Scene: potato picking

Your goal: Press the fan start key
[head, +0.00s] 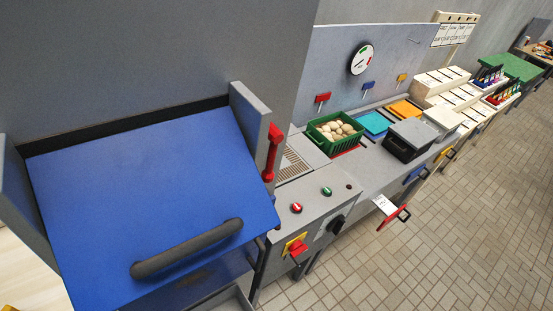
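A grey control panel stands in the middle of the head view, with a green round key (327,191) and a red round key (297,208) on its sloped top. Both have a pale mark. The labels are too small to read, so I cannot tell for certain which is the fan start key. A black knob (337,224) and a red switch on a yellow plate (296,248) sit on the front face below. A slotted grille (292,166) lies behind the keys. My gripper is not in view.
A large blue lid (150,190) with a dark handle (187,249) fills the left, with a red handle (272,150) beside it. A green crate of potatoes (335,131), coloured trays and a dark box (408,139) stand on the bench. The tiled floor (470,220) at right is clear.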

